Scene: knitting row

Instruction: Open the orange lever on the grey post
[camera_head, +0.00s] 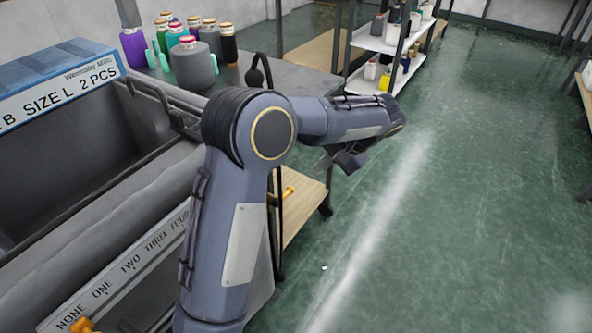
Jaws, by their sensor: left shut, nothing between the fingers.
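A small orange piece (288,192) shows just right of my left arm's elbow, beside a thin dark upright; my arm hides part of it. My right gripper is out of view.
A grey machine (60,190) with a blue SIZE L box (60,82) fills the left. A white shelf rack (375,45) stands behind. The green floor (470,200) at right is clear.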

